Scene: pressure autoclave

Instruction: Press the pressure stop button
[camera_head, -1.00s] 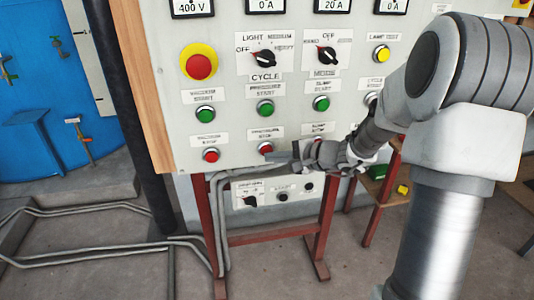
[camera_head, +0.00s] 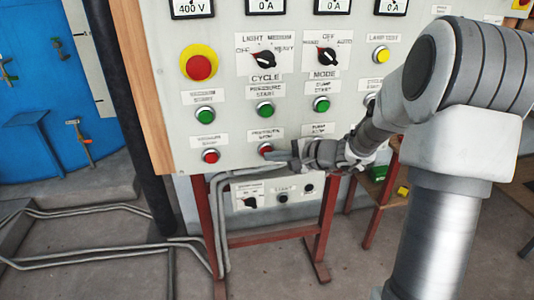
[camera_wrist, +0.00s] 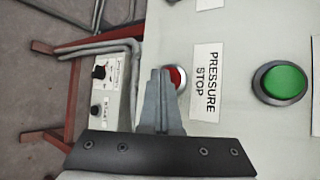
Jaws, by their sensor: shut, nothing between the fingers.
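The pressure stop button (camera_head: 265,149) is a small red button in a metal ring, low on the grey control panel (camera_head: 232,135). In the wrist view the red button (camera_wrist: 179,76) is partly hidden behind the fingers, beside its "PRESSURE STOP" label (camera_wrist: 206,82). My gripper (camera_head: 270,157) is shut and empty. Its fingertips (camera_wrist: 160,72) are at the near edge of the button, overlapping it in view. I cannot tell whether they touch it.
The green pressure start button (camera_head: 265,110) is above, also in the wrist view (camera_wrist: 284,81). Another red stop button (camera_head: 211,156) is to the left. A red and yellow emergency button (camera_head: 199,67) is higher up. A red metal frame (camera_head: 270,236) stands below the panel.

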